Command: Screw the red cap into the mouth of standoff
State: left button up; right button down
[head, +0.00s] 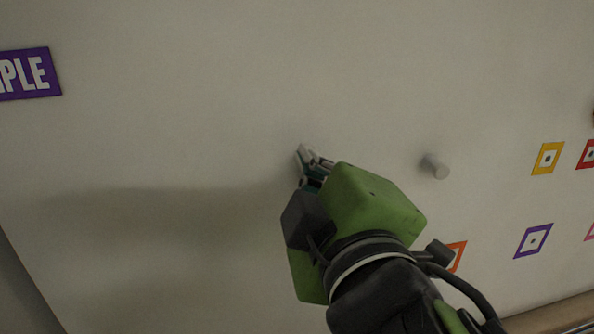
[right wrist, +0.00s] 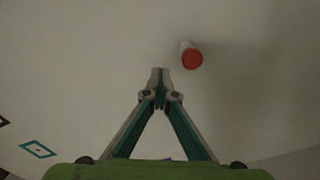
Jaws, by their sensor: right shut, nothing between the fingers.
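A red cap (right wrist: 193,59) shows in the right wrist view as a round red face at the end of a short pale cylinder (right wrist: 185,46) on the wall. I cannot tell how deep it sits. My right gripper (right wrist: 160,70) is shut and empty, its tips beside the cap, apart from it in the picture. In the head view the right gripper (head: 304,153) is in front of the wall, its body hiding part of it. A grey standoff (head: 435,167) sticks out of the wall to its right; no red shows on it. I cannot tell whether it is the same cylinder. My left gripper is not in view.
The pale wall (head: 180,110) is bare around the gripper. A purple lettered sign (head: 28,74) is at the upper left. Yellow (head: 547,158) and purple (head: 533,241) diamond-marked tags are at the right. A ledge (head: 560,315) runs at the lower right.

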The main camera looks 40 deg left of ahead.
jog(key=shift+w+r+m, duration=0.1)
jog(key=shift+w+m, duration=0.05)
jog(key=shift+m, duration=0.25)
jog(key=shift+d, duration=0.1)
